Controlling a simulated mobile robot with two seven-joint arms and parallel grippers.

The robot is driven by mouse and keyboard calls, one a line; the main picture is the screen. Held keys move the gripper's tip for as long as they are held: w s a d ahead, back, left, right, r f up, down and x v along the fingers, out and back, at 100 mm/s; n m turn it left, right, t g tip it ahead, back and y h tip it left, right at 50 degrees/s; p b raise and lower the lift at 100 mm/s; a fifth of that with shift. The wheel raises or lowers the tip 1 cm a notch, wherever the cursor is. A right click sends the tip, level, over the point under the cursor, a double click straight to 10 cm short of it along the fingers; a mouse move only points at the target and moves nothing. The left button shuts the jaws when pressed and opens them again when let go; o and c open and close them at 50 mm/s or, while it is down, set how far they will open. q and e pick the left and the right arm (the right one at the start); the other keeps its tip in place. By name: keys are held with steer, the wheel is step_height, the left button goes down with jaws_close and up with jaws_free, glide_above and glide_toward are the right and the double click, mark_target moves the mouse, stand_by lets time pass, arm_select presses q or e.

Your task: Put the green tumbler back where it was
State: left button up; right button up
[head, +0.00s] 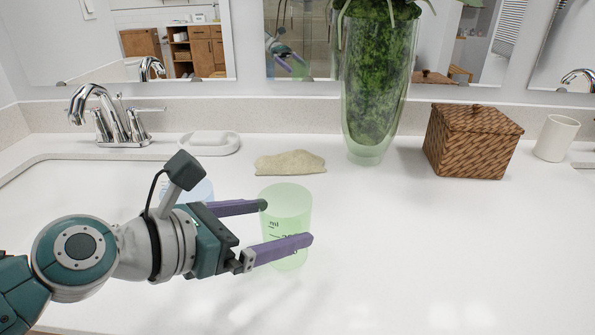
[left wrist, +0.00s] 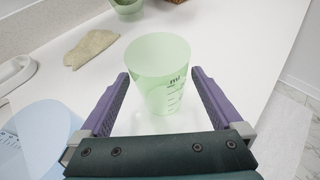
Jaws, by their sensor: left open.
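The green tumbler (head: 287,205) is translucent with dark measuring marks and stands upright on the white counter. It also shows in the left wrist view (left wrist: 158,72). My left gripper (head: 288,222) is open, with one purple finger on the far side of the tumbler and one on the near side. In the left wrist view (left wrist: 157,82) the tumbler stands between and slightly beyond the fingertips, with a gap on each side. A translucent blue cup (left wrist: 42,135) is close beside the gripper; my arm mostly hides it in the head view. My right gripper is not in view.
A cloth-like beige piece (head: 290,163) lies behind the tumbler. A tall green glass vase (head: 372,90) with a plant, a woven box (head: 471,142) and a white cup (head: 556,138) stand farther back. A soap dish (head: 210,143) and faucet (head: 112,120) are at left. The right front counter is clear.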

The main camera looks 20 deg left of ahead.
arm_select(q)
steer(key=p+v, duration=0.1)
steer(key=v, duration=0.8)
steer(key=s+d+f+m+g, duration=0.2)
steer(key=s+d+m+g, duration=0.55)
steer(key=m, duration=1.05)
steer(key=s+a+m+y, duration=0.6)
steer(key=s+m, duration=0.3)
steer(key=m, duration=0.5)
steer(key=shift+a+r+g, duration=0.2)
steer(key=shift+a+g, duration=0.15)
steer(key=shift+a, duration=0.4)
